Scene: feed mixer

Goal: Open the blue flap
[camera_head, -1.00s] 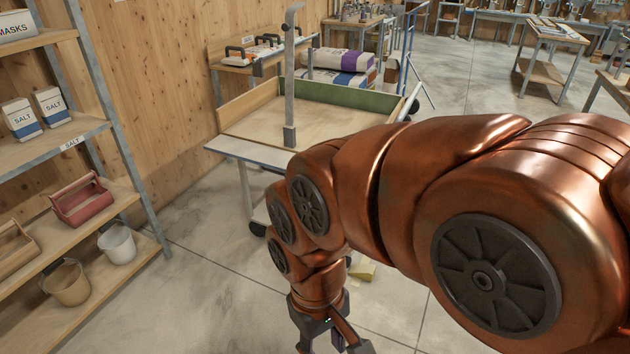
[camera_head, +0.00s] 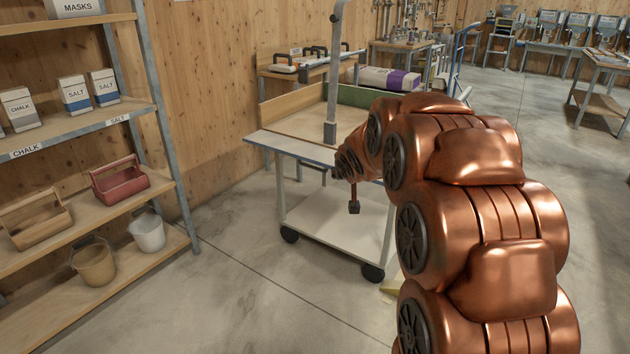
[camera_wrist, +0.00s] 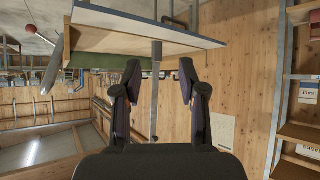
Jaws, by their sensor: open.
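No feed-mixer flap that is plainly blue shows in the head view. A pale, bluish-edged panel (camera_head: 285,147) lies flat along the near side of the wooden tray on the cart. I cannot tell whether it is the blue flap. In the wrist view a flat panel with a thin blue edge (camera_wrist: 140,22) spans the top of the picture, beyond my fingertips. My gripper (camera_wrist: 160,85) is open and empty, with a grey metal post showing between its fingers. In the head view my gripper (camera_head: 353,195) is small and partly hidden by my arm, at the cart's near side.
The grey post (camera_head: 331,100) stands upright at the tray's near edge. The wheeled cart has a white lower shelf (camera_head: 335,235). A shelf rack (camera_head: 160,120) with salt, chalk, caddies and buckets stands at the left. The floor between rack and cart is clear.

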